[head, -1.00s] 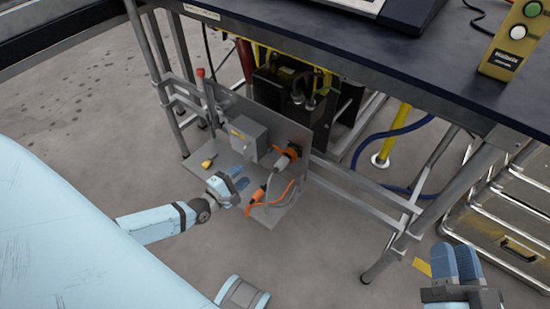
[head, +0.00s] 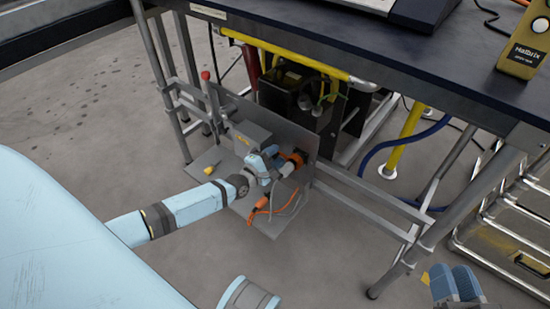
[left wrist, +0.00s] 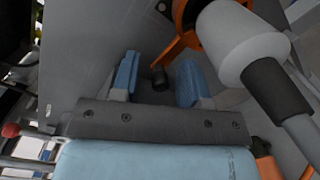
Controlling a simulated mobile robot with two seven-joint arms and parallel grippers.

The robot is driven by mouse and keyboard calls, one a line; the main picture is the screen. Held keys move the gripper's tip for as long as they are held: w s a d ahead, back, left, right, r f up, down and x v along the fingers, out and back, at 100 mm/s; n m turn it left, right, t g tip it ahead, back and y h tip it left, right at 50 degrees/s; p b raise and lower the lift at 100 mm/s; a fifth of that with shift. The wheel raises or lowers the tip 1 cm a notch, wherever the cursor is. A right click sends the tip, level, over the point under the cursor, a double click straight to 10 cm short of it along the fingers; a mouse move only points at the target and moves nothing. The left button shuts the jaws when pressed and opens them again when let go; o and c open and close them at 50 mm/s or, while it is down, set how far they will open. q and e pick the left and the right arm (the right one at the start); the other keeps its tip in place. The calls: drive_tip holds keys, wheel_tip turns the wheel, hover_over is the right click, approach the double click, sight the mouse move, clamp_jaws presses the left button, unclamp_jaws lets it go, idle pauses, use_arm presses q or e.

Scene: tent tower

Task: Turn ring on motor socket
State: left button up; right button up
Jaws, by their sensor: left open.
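The motor socket's orange ring (head: 293,157) is on the upright grey panel under the table. In the left wrist view the orange ring (left wrist: 183,18) is at the top, behind a pale cylindrical plug (left wrist: 242,42) with a dark collar. An orange arm runs from the ring to a small dark knob (left wrist: 160,79). My left gripper (head: 268,160) is beside the ring, its fingers open. In the left wrist view the knob appears between my left fingertips (left wrist: 157,75); contact is unclear. My right gripper (head: 454,284) is at the bottom right, away from the panel; its finger gap is unclear.
A grey box (head: 248,136) is on the panel left of the ring.

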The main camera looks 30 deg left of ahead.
use_arm(q)
drive_tip(key=shift+c, duration=0.4)
drive_tip(key=c, duration=0.6)
drive_tip(key=shift+c, duration=0.2)
